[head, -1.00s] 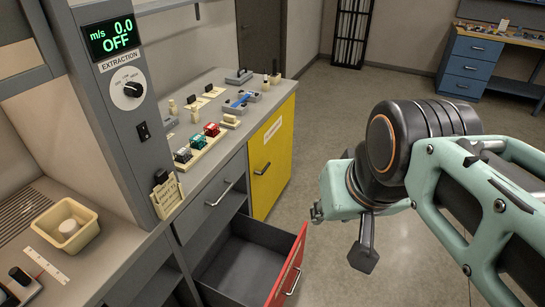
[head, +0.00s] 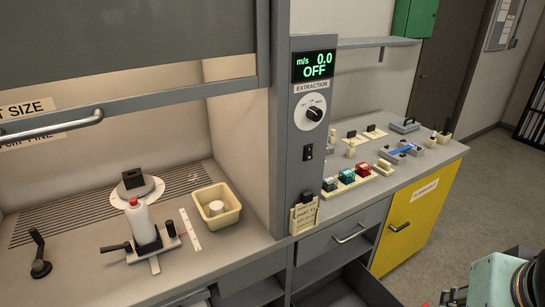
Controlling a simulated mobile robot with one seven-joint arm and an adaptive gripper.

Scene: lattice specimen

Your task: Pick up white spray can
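A white can with a red top (head: 140,222) stands upright inside the fume hood at the left. It is on or just behind a small dark-handled fixture (head: 150,247), which hides its lower part; I cannot tell whether they touch. Only part of my pale green arm shows at the bottom right corner, far from the can. My gripper's fingertips are not in view.
The hood sash (head: 130,104) is raised above the can. A cream tub (head: 236,192) holding a white round item is right of it. A dark lever (head: 39,262) stands left, and a dark block on a white disc (head: 135,183) is behind. A grey drawer (head: 350,290) is open below the bench.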

